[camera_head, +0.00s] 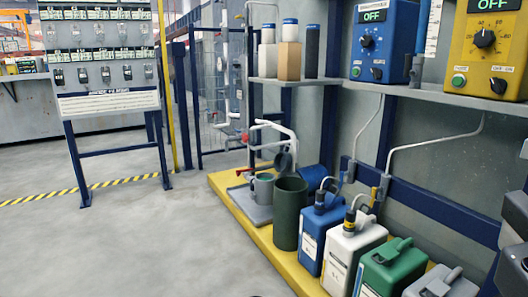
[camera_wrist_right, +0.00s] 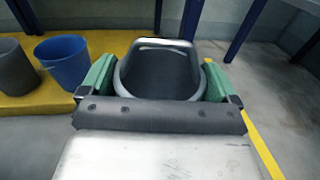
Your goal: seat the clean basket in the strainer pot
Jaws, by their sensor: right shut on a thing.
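In the right wrist view, my right gripper (camera_wrist_right: 158,84) has its green fingers on either side of a grey, rounded basket (camera_wrist_right: 158,48) with a pale rim and dark inside. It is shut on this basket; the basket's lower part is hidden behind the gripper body. In the head view, a small grey-green pot (camera_head: 263,189) stands on a grey tray (camera_head: 240,196), beside a tall dark green bin (camera_head: 290,213). I cannot tell for sure which vessel is the strainer pot. Neither gripper shows in the head view.
A blue bucket (camera_head: 313,178) stands behind the bin; it also shows in the wrist view (camera_wrist_right: 62,62) beside a grey bucket (camera_wrist_right: 14,68). Several jerrycans, including a white one (camera_head: 350,243), line the yellow platform (camera_head: 232,193). Open floor (camera_head: 150,240) lies left.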

